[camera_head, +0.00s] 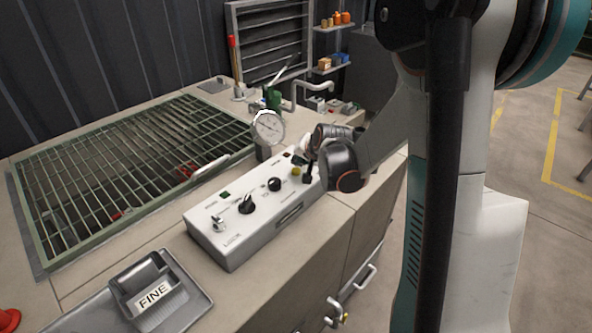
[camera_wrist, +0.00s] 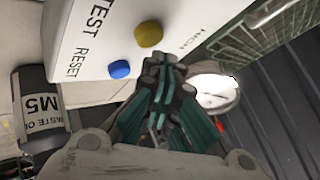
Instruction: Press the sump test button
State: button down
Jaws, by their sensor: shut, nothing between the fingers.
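The white control box (camera_head: 255,222) lies on the counter, with several knobs and buttons on its top. A yellow button (camera_wrist: 149,33) shows in the wrist view near the lettering TEST, and a blue button (camera_wrist: 119,69) near RESET. The yellow button also shows in the head view (camera_head: 296,171). My gripper (camera_wrist: 165,64) is shut and empty, its tips over the box's end close to both buttons. It also shows in the head view (camera_head: 307,176) at the right end of the box. I cannot tell whether the tips touch the box; the yellow button looks uncovered.
A round gauge (camera_head: 268,127) stands behind the box, close to my gripper. A green-framed grating (camera_head: 120,165) covers the pit at left. A grey tray marked FINE (camera_head: 155,293) is in front. A dark container labelled M5 (camera_wrist: 40,110) shows in the wrist view.

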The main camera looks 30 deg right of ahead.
aim_at(299, 169)
jog(key=shift+f, duration=0.2)
dwell(0.5)
jog(key=shift+f+b, duration=0.25)
jog(key=shift+b, duration=0.15)
jog(key=shift+f+b, duration=0.45)
jog(key=shift+f, duration=0.05)
dwell(0.6)
jog(key=shift+r, duration=0.2)
jog(key=shift+r+p, duration=0.7)
jog(key=shift+r, duration=0.1)
jog(key=shift+r+p, duration=1.7)
jog(key=shift+r, duration=0.75)
